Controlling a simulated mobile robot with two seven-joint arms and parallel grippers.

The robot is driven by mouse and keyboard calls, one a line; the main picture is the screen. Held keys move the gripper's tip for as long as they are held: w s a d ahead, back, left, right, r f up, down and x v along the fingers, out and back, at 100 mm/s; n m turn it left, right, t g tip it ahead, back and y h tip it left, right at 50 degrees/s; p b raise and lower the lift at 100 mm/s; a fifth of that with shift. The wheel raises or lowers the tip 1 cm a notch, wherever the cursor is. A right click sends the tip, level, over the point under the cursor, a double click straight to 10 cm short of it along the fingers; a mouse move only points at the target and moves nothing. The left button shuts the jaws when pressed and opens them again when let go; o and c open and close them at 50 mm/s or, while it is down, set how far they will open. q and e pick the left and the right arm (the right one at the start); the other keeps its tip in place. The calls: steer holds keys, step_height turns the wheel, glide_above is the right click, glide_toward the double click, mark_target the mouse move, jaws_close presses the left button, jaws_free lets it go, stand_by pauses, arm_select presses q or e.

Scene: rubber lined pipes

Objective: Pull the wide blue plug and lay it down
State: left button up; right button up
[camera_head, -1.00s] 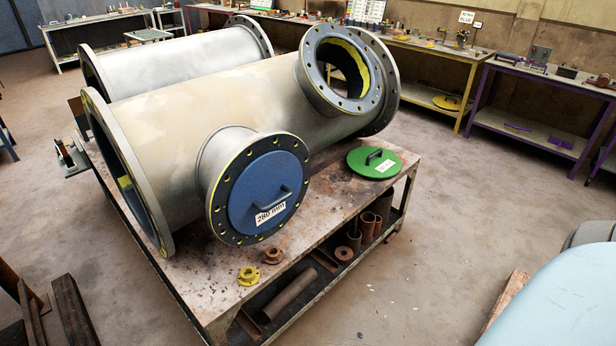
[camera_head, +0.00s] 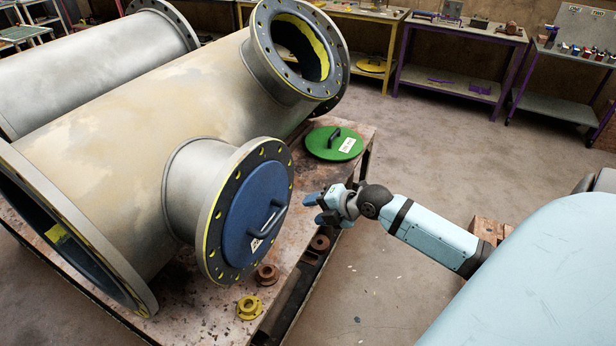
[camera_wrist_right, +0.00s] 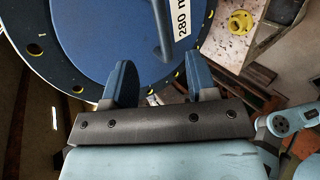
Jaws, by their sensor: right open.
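The wide blue plug (camera_head: 256,211) sits in the flanged branch of the large pipe, with a dark bar handle (camera_head: 266,220) and a white label on its face. In the right wrist view the blue plug (camera_wrist_right: 95,38) fills the upper left, with its handle (camera_wrist_right: 160,30) and a "280 m" label partly cut off. My right gripper (camera_head: 312,208) is open and empty, to the right of the plug and apart from its handle. In the wrist view its two blue fingers (camera_wrist_right: 162,85) stand below the handle's end. My left gripper is not in view.
A green plug (camera_head: 334,143) lies on the bench behind the gripper. A yellow flanged ring (camera_head: 249,307) and a rusty one (camera_head: 267,274) lie near the bench's front edge. The open upper branch (camera_head: 300,48) has a yellow-edged lining.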

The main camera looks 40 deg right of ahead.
mark_target(283, 213)
steer(key=p+x, duration=0.2)
steer(key=x, duration=1)
steer(key=shift+w+a+f+p, duration=0.2)
steer(key=shift+w+f+p, duration=0.15)
steer(key=shift+w, duration=0.2)
jaws_close()
steer(key=shift+r, duration=0.15)
